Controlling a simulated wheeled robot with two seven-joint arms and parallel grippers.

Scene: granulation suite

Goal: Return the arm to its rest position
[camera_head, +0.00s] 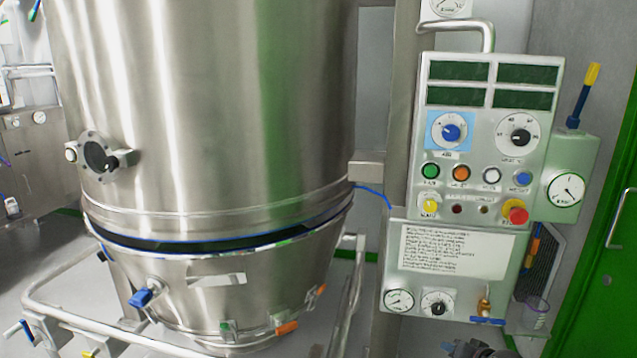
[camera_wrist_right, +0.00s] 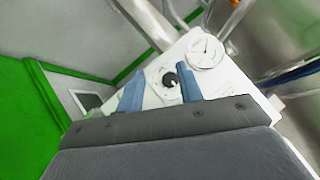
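My right gripper (camera_head: 472,347) shows only as a small dark piece at the bottom edge of the head view, below the lower control panel (camera_head: 420,270). In the right wrist view, the two blue-grey fingers of my right gripper (camera_wrist_right: 161,70) stand apart with nothing held between them. Beyond them is a white panel with a black knob (camera_wrist_right: 170,79) and a round gauge (camera_wrist_right: 206,52). The fingers look clear of the knob, though the exact gap is hard to tell. My left gripper is in neither view.
A large steel vessel (camera_head: 210,110) fills the left and middle, with a tubular rail (camera_head: 90,325) around its base. The upper control panel (camera_head: 480,150) has knobs, buttons and a red stop button (camera_head: 516,212). A brass valve with a blue handle (camera_head: 486,320) sits low. A green door (camera_head: 605,290) is far right.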

